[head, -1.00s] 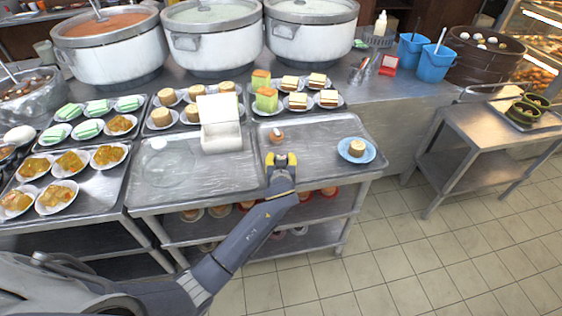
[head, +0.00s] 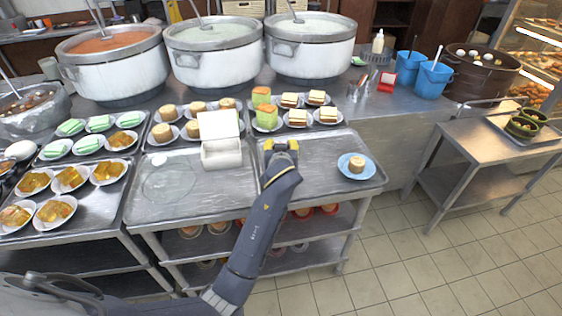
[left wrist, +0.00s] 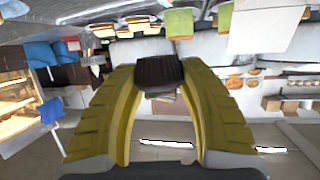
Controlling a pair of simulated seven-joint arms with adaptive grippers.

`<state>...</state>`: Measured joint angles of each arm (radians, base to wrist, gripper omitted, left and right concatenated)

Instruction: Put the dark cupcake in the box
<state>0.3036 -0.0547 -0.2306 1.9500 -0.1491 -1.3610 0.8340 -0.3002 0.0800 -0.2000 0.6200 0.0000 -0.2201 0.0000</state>
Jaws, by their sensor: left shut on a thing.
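The dark cupcake (left wrist: 158,72) shows in the left wrist view as a dark ridged cup between the tips of my yellow fingers. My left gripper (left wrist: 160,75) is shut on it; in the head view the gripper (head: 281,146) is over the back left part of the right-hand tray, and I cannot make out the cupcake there. The white box (head: 222,155) stands open, its lid raised at the back, just left of the gripper. Its inside is only partly visible. My right gripper is not in view.
A small pale cake on a blue plate (head: 357,166) sits on the right part of the metal tray (head: 320,183). A clear round dish (head: 168,182) lies left of the box. Plates with cakes and sandwiches stand behind, with large pots (head: 310,50) farther back.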

